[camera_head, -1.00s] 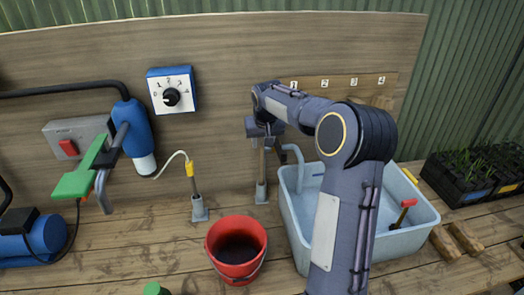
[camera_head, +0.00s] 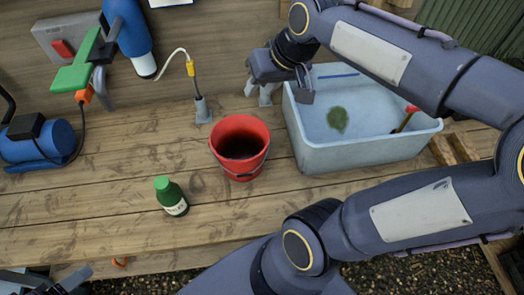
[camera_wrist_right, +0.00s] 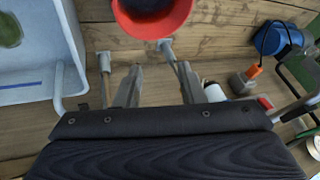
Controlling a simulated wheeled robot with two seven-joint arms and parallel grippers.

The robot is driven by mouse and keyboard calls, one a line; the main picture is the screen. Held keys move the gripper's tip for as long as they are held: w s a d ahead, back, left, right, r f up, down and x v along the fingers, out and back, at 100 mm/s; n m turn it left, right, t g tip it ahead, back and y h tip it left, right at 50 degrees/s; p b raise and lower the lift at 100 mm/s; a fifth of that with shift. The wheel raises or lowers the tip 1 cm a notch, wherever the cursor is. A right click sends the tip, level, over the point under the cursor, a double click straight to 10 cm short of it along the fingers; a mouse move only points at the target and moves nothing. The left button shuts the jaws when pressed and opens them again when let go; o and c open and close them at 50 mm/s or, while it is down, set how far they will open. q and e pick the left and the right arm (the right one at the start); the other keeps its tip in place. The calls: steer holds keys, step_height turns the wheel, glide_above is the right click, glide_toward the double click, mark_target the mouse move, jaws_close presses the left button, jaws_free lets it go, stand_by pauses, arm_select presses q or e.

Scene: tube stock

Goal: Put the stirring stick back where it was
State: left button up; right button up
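The stirring stick appears in the right wrist view as a thin shaft (camera_wrist_right: 106,86) standing in a small grey holder (camera_wrist_right: 103,60), beside the basin. In the head view that holder (camera_head: 265,92) is partly hidden by my right gripper (camera_head: 280,84), and the stick cannot be made out there. In the wrist view my right gripper (camera_wrist_right: 159,70) is open, with nothing held between its fingers; the stick is outside them, left of the left finger. My left gripper (camera_head: 62,281) shows only partly at the lower left corner; its opening is unclear.
A yellow-topped probe (camera_head: 191,70) stands in its own holder (camera_head: 202,110). A red bucket (camera_head: 224,163) with dark contents, a green bottle (camera_head: 171,196) and a pale blue basin (camera_head: 365,156) stand on the bench. The front bench is mostly clear.

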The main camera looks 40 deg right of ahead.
steer(key=s+a+f+n+y, duration=0.1)
steer(key=s+a+f+y, duration=0.1)
steer(key=s+a+f, duration=0.5)
steer(key=s+a, duration=0.2)
steer(key=s, duration=0.2)
steer(key=shift+s+f, duration=0.15)
stand_by(0.5)
